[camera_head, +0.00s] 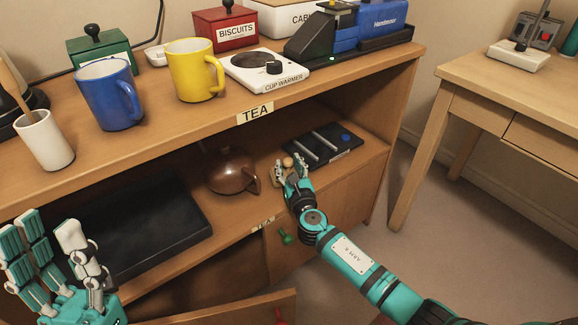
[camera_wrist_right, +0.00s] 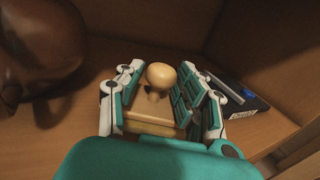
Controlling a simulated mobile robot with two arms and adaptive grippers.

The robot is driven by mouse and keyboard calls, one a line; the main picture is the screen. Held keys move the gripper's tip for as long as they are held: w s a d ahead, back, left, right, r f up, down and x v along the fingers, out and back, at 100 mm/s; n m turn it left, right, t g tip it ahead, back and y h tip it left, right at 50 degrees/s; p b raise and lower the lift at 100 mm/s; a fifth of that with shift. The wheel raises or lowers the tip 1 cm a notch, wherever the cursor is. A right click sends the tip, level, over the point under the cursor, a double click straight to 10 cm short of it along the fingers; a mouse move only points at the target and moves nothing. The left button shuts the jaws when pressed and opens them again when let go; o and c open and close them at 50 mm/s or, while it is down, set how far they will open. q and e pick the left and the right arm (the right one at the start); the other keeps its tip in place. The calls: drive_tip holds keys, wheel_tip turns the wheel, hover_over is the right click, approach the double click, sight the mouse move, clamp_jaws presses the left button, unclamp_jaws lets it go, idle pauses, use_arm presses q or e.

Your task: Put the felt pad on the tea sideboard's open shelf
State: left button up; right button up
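The felt pad (camera_wrist_right: 150,108) looks like a small wooden block with a round knob on top; its underside is hidden. In the right wrist view it stands upright between the fingers of my right gripper (camera_wrist_right: 160,98), with fingers close along both sides. I cannot tell whether they press on it. In the head view, my right gripper (camera_head: 291,172) is inside the tea sideboard's (camera_head: 330,82) open shelf (camera_head: 262,205), at its front edge, with the pad's knob (camera_head: 288,162) between the fingers. My left gripper (camera_head: 52,250) is open and empty at lower left.
A brown teapot (camera_head: 228,168) stands on the shelf just left of my right gripper. A dark tray with rails (camera_head: 322,143) lies to its right and a black flat box (camera_head: 135,232) further left. Mugs (camera_head: 108,95) and a cup warmer (camera_head: 262,72) stand on top.

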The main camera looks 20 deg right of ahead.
drive_tip(key=shift+o, duration=1)
drive_tip(key=shift+s, duration=0.1)
